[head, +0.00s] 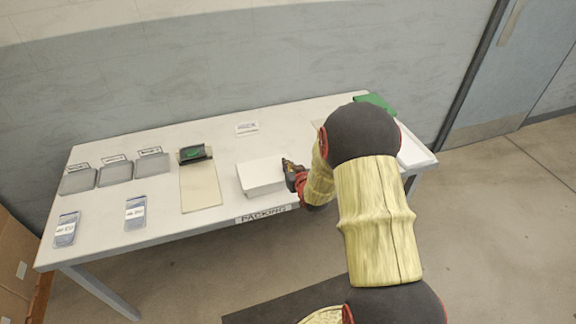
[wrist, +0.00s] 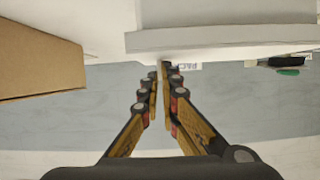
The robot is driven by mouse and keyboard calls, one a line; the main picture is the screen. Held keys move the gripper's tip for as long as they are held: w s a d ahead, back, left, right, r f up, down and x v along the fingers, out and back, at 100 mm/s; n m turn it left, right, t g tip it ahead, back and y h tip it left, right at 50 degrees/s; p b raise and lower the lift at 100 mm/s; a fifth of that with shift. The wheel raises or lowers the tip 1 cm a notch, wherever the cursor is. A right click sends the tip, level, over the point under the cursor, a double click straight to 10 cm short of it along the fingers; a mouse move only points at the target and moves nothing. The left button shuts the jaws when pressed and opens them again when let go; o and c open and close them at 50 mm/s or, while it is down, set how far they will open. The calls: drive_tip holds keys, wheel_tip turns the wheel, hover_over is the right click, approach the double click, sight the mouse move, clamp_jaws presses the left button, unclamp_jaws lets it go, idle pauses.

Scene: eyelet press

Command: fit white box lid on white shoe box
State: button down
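The white shoe box (head: 262,182) stands on the table, left of my gripper in the head view. Its top looks covered by a flat white surface, which looks like the white box lid (head: 262,168). I cannot tell whether it sits fully down. In the wrist view the white slab with a straight rim (wrist: 230,38) fills the upper right. My gripper (head: 287,165) is at the box's right end. In the wrist view its fingers (wrist: 162,72) are nearly together, with their tips close to the slab's edge. I see nothing clearly held; contact is unclear.
Left of the box lie a beige mat (head: 200,187) and a dark device with a green part (head: 194,153). Grey trays (head: 115,170) and blue packets (head: 135,212) are farther left. A brown cardboard surface (wrist: 40,50) shows in the wrist view. My arm hides the table's right part.

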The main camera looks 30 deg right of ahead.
drive_tip(key=c, duration=2)
unclamp_jaws()
drive_tip(key=shift+o, duration=0.2)
drive_tip(key=v, duration=1.2)
drive_tip(key=shift+f, duration=0.1)
